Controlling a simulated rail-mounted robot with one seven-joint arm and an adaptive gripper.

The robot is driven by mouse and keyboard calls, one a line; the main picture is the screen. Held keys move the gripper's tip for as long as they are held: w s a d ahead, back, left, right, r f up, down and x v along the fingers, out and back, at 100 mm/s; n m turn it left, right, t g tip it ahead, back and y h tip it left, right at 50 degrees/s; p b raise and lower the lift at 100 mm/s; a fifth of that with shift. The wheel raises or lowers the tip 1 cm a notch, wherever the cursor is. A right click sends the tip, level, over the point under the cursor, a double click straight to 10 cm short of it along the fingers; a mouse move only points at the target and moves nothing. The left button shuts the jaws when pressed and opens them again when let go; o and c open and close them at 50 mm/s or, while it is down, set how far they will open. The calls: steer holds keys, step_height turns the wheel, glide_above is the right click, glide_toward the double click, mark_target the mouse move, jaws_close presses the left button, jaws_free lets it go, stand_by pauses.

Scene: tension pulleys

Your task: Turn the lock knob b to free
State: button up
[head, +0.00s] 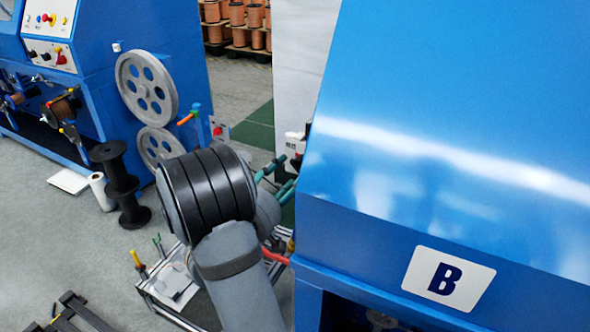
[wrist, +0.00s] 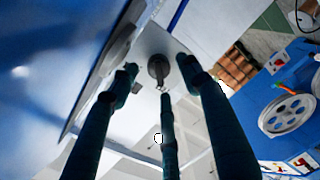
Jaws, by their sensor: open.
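A dark round knob (wrist: 158,66) on a pale grey plate (wrist: 178,45) shows in the wrist view; it looks like lock knob b, though no marking on it is readable. My gripper (wrist: 160,80) is open, its dark teal fingers spread around the knob in the picture. I cannot tell whether any finger touches it. In the head view my gripper (head: 284,168) shows partly behind my arm, beside the left edge of the blue machine marked B (head: 448,278).
The large blue cover (head: 450,120) of machine B fills the right side. Another blue machine with grey pulley wheels (head: 147,88) stands at the left, with black spools (head: 117,180) on the floor. Copper spools (head: 238,14) are stacked at the back.

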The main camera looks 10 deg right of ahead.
mark_target(295, 168)
steer(key=v, duration=0.9)
steer(key=shift+f, duration=0.1)
steer(key=x, duration=1.2)
